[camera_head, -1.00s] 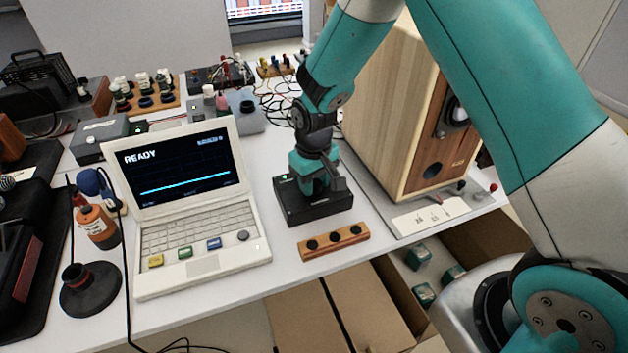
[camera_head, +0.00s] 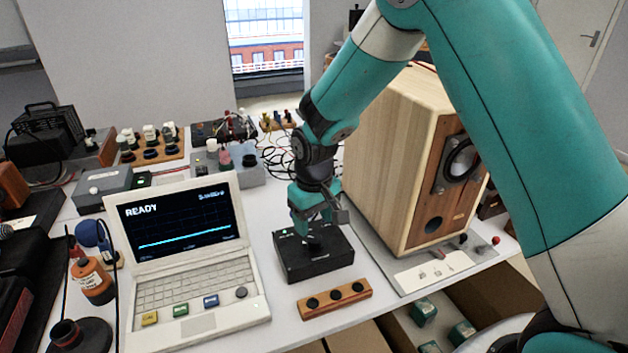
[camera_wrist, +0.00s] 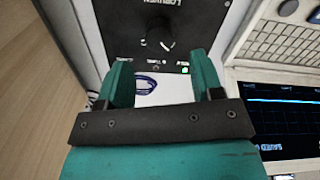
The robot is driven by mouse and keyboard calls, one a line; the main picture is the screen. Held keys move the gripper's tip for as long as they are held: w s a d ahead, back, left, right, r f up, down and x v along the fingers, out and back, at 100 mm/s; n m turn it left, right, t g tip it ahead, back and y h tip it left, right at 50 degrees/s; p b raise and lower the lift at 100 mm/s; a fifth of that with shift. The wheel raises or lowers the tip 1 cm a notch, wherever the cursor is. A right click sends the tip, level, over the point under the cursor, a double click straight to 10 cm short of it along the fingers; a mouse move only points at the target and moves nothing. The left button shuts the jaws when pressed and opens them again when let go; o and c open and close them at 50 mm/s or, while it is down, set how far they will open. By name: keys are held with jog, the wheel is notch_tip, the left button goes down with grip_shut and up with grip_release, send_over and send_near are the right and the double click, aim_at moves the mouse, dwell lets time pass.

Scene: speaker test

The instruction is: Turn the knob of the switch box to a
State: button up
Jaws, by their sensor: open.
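The switch box (camera_head: 300,263) is a low black box on the white table, between the laptop and the wooden speaker. Its dark round knob shows in the wrist view (camera_wrist: 158,30), with white marks around it and a lit green light at a corner of the box. The knob's setting and the small lettering are too blurred to read. My gripper (camera_head: 316,222) is over the box in the head view. In the wrist view my gripper (camera_wrist: 163,72) has its two teal fingers spread with nothing between them; the knob lies beyond the fingertips.
The white laptop (camera_head: 190,285) shows READY, left of the box. The large wooden speaker (camera_head: 390,160) stands close on the right. A wooden strip with black holes (camera_head: 335,299) lies in front. Loose cables (camera_head: 275,155) lie behind the box.

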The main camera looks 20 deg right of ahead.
aim_at(314, 238)
notch_tip(314, 238, up, 12)
dwell(0.3)
jog(key=s+a+r+n+y+p, duration=0.1)
jog(key=s+r, duration=0.4)
jog(key=s, duration=0.7)
jog(key=s+a+r+n+y+p, duration=0.2)
jog(key=s+r, duration=0.3)
jog(key=s, duration=0.8)
jog(key=shift+a+n+y, duration=0.4)
jog(key=shift+a+y, duration=0.2)
jog(key=shift+a, duration=0.15)
